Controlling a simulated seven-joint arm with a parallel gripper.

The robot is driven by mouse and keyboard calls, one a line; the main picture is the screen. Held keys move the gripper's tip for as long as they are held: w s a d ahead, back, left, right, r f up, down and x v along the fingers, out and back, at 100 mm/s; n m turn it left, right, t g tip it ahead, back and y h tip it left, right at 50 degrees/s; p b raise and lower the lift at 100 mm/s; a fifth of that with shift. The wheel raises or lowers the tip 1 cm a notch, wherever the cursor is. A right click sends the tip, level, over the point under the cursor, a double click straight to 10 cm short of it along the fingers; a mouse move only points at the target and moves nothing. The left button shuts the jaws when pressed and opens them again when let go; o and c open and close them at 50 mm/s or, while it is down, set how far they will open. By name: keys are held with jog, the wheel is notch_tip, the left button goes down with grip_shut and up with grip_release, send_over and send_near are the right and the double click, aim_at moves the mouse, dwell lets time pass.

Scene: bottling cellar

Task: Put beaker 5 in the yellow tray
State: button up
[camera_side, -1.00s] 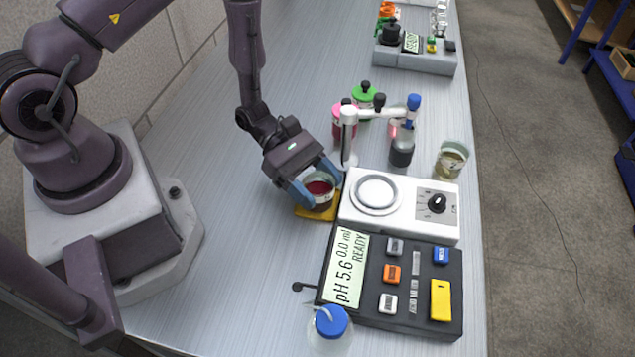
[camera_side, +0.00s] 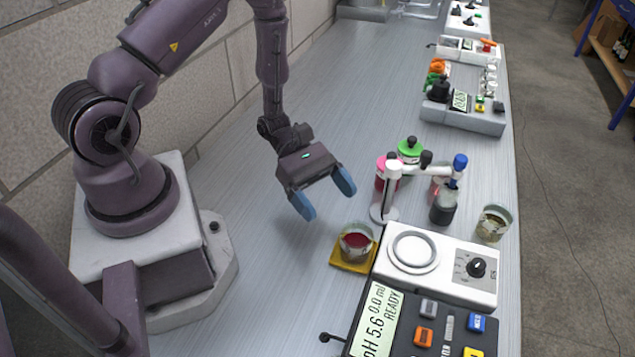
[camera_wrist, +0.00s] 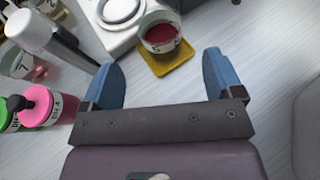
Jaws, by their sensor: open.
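A clear beaker of dark red liquid (camera_side: 357,243) stands upright in the small yellow tray (camera_side: 340,264), left of the white stirrer plate. In the wrist view the same beaker (camera_wrist: 160,36) has a white label, whose number I cannot read surely, and sits within the yellow tray (camera_wrist: 170,64). My gripper (camera_side: 325,195) is open and empty, above and behind the beaker, clear of it. In the wrist view its blue fingers (camera_wrist: 162,70) stand wide apart, with the beaker beyond them.
The white stirrer (camera_side: 436,268) and the pH meter (camera_side: 400,320) lie right of the tray. Bench left of the tray is clear.

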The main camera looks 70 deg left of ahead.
jog(key=v, duration=0.3)
jog(key=shift+s+a+r, duration=0.1)
jog(key=shift+a, duration=0.05)
jog(key=s+r+m+y, duration=0.3)
jog(key=r+m+y, duration=0.1)
jog(key=r+m, duration=0.3)
jog(key=s+r+m+t+y, duration=0.1)
jog(key=s+r+m+y, duration=0.1)
jog(key=r+m+y, duration=0.2)
jog(key=s+r+m+t+y, duration=0.1)
jog(key=s+r+m+y, duration=0.2)
jog(key=r+m, duration=0.7)
notch_tip(320, 180, up, 7)
jog(key=shift+s+d+f+y, duration=0.15)
jog(key=shift+s+d+y, duration=0.25)
jog(key=shift+y, duration=0.7)
